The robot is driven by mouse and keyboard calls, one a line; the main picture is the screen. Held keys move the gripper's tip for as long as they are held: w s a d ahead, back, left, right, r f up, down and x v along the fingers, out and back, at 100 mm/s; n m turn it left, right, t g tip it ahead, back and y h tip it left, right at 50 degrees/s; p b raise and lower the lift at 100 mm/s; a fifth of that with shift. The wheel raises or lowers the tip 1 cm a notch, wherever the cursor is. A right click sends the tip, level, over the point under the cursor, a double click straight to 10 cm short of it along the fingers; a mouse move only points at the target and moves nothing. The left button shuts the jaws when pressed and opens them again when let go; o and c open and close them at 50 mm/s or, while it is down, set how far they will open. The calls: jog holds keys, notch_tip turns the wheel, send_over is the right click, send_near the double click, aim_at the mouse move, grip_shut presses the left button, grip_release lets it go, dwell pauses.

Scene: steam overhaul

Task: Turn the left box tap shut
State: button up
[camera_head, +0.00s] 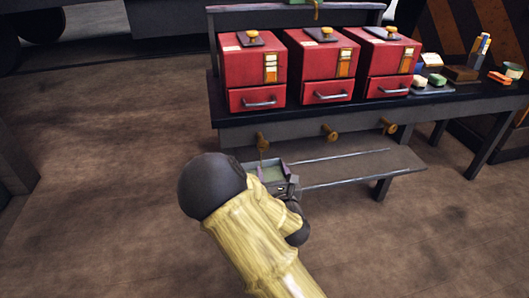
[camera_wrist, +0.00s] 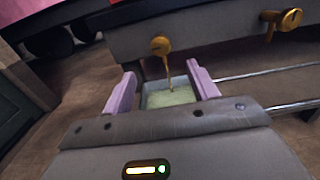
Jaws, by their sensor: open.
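The left box tap (camera_head: 262,140) is a brass tap on the front edge of the bench below the left red box (camera_head: 251,70). It also shows in the wrist view (camera_wrist: 160,46), with a thin yellowish stream falling from it into a small tray of pale green contents (camera_wrist: 170,97). My gripper (camera_head: 268,173) is in front of and below the tap. Its two pink fingers are apart in the wrist view (camera_wrist: 162,90), with nothing held between them; the tap is beyond their tips. The tray's lower part is hidden by my gripper.
The middle tap (camera_head: 329,131) and right tap (camera_head: 389,127) sit along the same edge. A low shelf (camera_head: 395,163) with rails runs beneath them. Small items, including a dark block (camera_head: 461,74), lie at the bench's right end. Floor at the left is clear.

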aim_at(264, 146)
jog(key=b+x, duration=0.3)
jog(key=x, duration=0.7)
jog(key=shift+w+f, duration=0.15)
jog(key=shift+w, duration=0.4)
jog(key=shift+a, duration=0.25)
jog(key=shift+d, duration=0.1)
jog(key=shift+w, duration=0.1)
jog(key=shift+d, duration=0.15)
jog(key=c, duration=1)
